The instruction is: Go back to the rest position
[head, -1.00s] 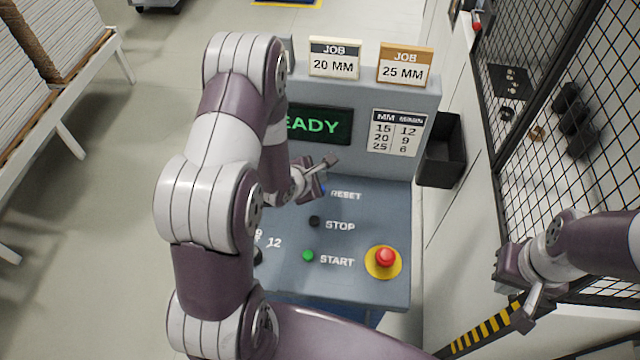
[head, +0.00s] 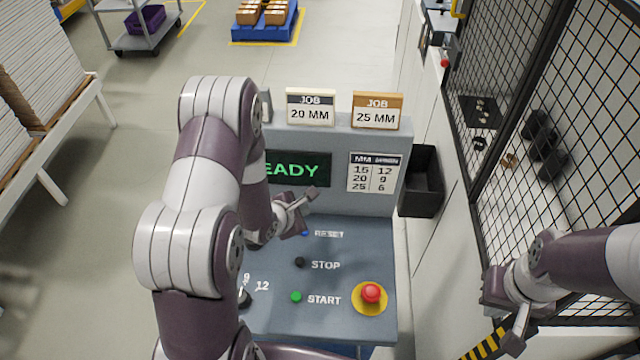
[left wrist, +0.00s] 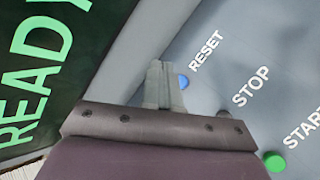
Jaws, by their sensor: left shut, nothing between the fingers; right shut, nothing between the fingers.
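My left gripper (head: 306,198) is shut and empty. It hangs above the control panel (head: 345,235), in front of the display, near the blue RESET button (head: 305,233). In the left wrist view its closed fingers (left wrist: 163,85) appear just beside the blue RESET button (left wrist: 183,82); whether they touch it I cannot tell. The display (head: 298,168) shows green letters "EADY", its left end hidden by my left arm. My right gripper (head: 513,342) is shut and empty at the lower right, beside the mesh fence.
The black STOP button (head: 300,262), green START button (head: 296,296) and red emergency stop (head: 370,293) are on the panel. A black mesh fence (head: 500,110) stands at the right. A black bin (head: 422,185) hangs beside the console. Stacked boards (head: 45,70) stand at the left.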

